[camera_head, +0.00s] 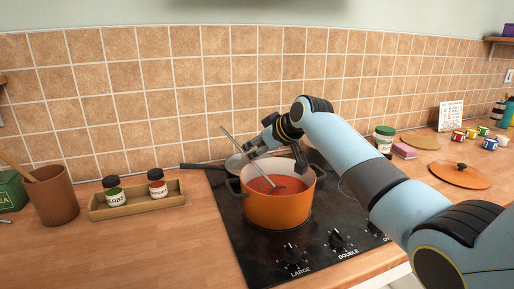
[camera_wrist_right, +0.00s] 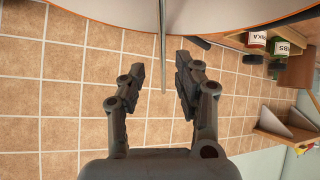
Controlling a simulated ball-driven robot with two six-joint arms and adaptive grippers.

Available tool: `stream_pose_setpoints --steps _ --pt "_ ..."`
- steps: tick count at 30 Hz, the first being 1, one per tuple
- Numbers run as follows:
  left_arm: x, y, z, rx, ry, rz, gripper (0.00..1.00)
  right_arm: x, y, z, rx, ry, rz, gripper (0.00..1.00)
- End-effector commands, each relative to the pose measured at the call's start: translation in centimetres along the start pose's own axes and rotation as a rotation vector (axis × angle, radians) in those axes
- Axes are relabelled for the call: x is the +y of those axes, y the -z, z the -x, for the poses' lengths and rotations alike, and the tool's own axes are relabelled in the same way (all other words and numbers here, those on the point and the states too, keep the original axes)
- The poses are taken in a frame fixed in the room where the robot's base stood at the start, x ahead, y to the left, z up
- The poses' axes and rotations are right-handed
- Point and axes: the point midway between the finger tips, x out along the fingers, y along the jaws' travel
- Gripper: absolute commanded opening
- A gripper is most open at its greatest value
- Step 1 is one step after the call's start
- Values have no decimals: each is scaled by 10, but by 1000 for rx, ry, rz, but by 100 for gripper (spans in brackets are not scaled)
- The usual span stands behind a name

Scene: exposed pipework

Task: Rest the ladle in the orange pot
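The orange pot (camera_head: 277,209) stands on the black stove with red soup inside. The ladle (camera_head: 240,146) has its lower end in the soup, and its thin grey handle leans up and left past the pot's back rim. My right gripper (camera_head: 254,147) is above the pot's back left rim, close to the handle. In the right wrist view its fingers (camera_wrist_right: 160,75) are apart, and the ladle handle (camera_wrist_right: 163,45) shows in the gap between them, with no clear contact on either side. The ladle's bowl is hidden in the soup. My left gripper is not in view.
A wooden rack (camera_head: 140,203) with two spice jars stands left of the stove, beside a brown utensil cup (camera_head: 53,196). A dark-handled pan (camera_head: 205,166) is behind the pot. An orange lid (camera_head: 459,175) lies at right. My right arm spans the stove's right side.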

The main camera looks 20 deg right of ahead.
Motion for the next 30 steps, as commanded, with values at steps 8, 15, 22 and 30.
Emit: stream_pose_setpoints --steps 8,15,22,30 --pt "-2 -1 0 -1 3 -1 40 0 -1 3 -1 0 0 33" --pt "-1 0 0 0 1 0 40 1 -1 41 1 -3 3 33" --pt "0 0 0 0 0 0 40 1 -1 91 -1 -2 4 33" --pt "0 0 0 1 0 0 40 0 0 119 -1 -1 0 33"
